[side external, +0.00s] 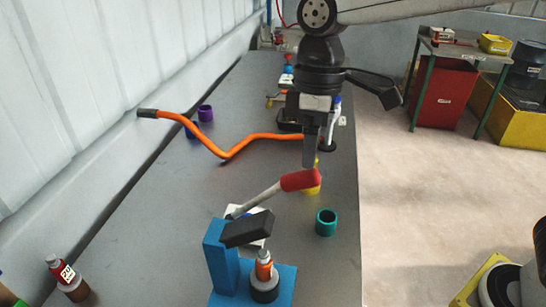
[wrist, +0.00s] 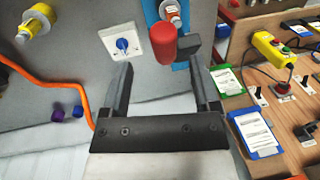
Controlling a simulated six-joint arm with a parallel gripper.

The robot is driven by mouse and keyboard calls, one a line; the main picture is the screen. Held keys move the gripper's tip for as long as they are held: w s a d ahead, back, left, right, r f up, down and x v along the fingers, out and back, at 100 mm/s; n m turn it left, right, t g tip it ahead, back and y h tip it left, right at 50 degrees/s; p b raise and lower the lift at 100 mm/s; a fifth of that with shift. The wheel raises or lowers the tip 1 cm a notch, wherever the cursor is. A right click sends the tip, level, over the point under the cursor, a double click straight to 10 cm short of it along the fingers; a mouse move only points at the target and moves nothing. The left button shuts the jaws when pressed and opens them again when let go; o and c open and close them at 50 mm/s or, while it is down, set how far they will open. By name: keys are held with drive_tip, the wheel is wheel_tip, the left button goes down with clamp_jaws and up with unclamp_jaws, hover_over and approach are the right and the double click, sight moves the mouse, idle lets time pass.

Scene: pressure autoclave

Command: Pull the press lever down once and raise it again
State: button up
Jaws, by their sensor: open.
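The blue press (side external: 219,262) stands at the front of the grey bench, with a black head over a bottle with an orange body. Its lever (side external: 255,200) is a pale rod that slopes up to the right and ends in a red handle (side external: 300,180). My gripper (side external: 311,163) points down, with its fingertips just above and close to the red handle. In the wrist view the red handle (wrist: 163,46) lies just ahead of the gap between the open, empty fingers (wrist: 160,64). I cannot tell whether a finger touches it.
A teal ring (side external: 326,223) stands right of the press. A bent orange tube (side external: 228,152) and a purple cup (side external: 205,113) lie behind and left. A white switch plate with a blue knob (wrist: 122,44) is close to the left finger in the wrist view.

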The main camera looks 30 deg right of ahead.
wheel_tip(320, 180, up, 5)
drive_tip(key=s+d+m+g, duration=0.1)
drive_tip(key=s+d+m, duration=0.25)
drive_tip(key=d, duration=0.45)
drive_tip(key=s+d+m, duration=0.3)
drive_tip(key=s+d, duration=0.1)
drive_tip(key=d, duration=0.5)
drive_tip(key=w+d+x, duration=0.1)
drive_tip(key=w+x, duration=0.1)
drive_tip(key=x, duration=0.9)
drive_tip(key=w+d+f+x, duration=0.1)
drive_tip(key=w+x, duration=0.1)
drive_tip(key=x, duration=1)
drive_tip(key=shift+w+d+y, duration=0.2)
drive_tip(key=shift+w+y, duration=0.15)
drive_tip(key=shift+y, duration=0.05)
